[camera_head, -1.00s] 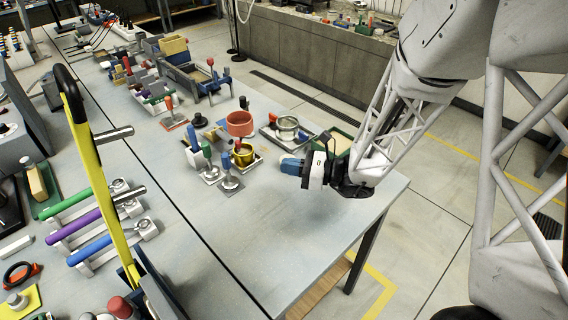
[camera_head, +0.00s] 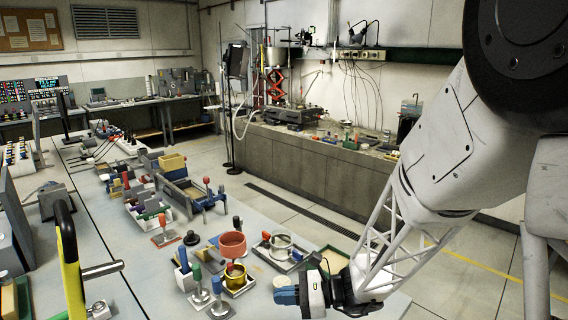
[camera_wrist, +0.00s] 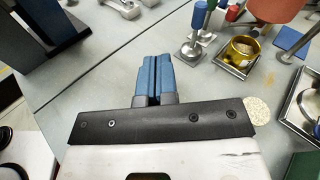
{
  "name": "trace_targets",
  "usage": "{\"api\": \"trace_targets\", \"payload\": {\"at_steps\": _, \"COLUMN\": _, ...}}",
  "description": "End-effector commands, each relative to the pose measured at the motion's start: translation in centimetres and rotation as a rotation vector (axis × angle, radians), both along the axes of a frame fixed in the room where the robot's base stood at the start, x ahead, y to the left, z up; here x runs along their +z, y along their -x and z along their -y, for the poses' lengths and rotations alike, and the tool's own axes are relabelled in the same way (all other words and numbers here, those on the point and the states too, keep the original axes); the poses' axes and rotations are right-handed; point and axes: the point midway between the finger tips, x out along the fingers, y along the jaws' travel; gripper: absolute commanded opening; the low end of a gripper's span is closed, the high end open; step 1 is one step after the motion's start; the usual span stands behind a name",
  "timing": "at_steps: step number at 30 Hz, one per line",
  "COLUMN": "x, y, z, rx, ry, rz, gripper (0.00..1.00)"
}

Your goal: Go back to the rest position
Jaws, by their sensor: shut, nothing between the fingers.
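My gripper (camera_head: 286,296) is at the near right of the grey table (camera_head: 150,262) in the head view, with blue fingers pointing left. In the wrist view its blue fingers (camera_wrist: 153,74) are closed together with nothing between them, over bare table. My white lattice arm reaches in from the right. The gripper is apart from the objects on the table.
Just beyond the gripper stand a red bowl (camera_head: 232,244), a brass cup (camera_head: 235,278), a silver pot (camera_head: 281,246) and several coloured-handled tools. A yellow frame (camera_head: 71,262) rises at the near left. A long grey bench (camera_head: 325,174) runs along the back wall.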

Motion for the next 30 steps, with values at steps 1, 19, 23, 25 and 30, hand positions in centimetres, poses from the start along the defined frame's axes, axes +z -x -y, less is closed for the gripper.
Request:
{"api": "trace_targets", "payload": {"at_steps": 1, "x": 0.7, "y": 0.9, "z": 0.1, "rx": 0.032, "ry": 0.033, "rz": 0.035, "gripper": 0.0}}
{"api": "trace_targets", "payload": {"at_steps": 19, "x": 5.3, "y": 11.2, "z": 5.2, "rx": 0.462, "ry": 0.533, "rz": 0.491, "gripper": 0.0}}
{"api": "trace_targets", "payload": {"at_steps": 23, "x": 6.1, "y": 13.0, "z": 6.9, "rx": 0.549, "ry": 0.65, "rz": 0.594, "gripper": 0.0}}
{"api": "trace_targets", "payload": {"at_steps": 25, "x": 6.6, "y": 13.8, "z": 8.0, "rx": 0.595, "ry": 0.713, "rz": 0.65, "gripper": 0.0}}
{"api": "trace_targets", "payload": {"at_steps": 30, "x": 7.8, "y": 15.7, "z": 10.6, "rx": 0.708, "ry": 0.87, "rz": 0.782, "gripper": 0.0}}
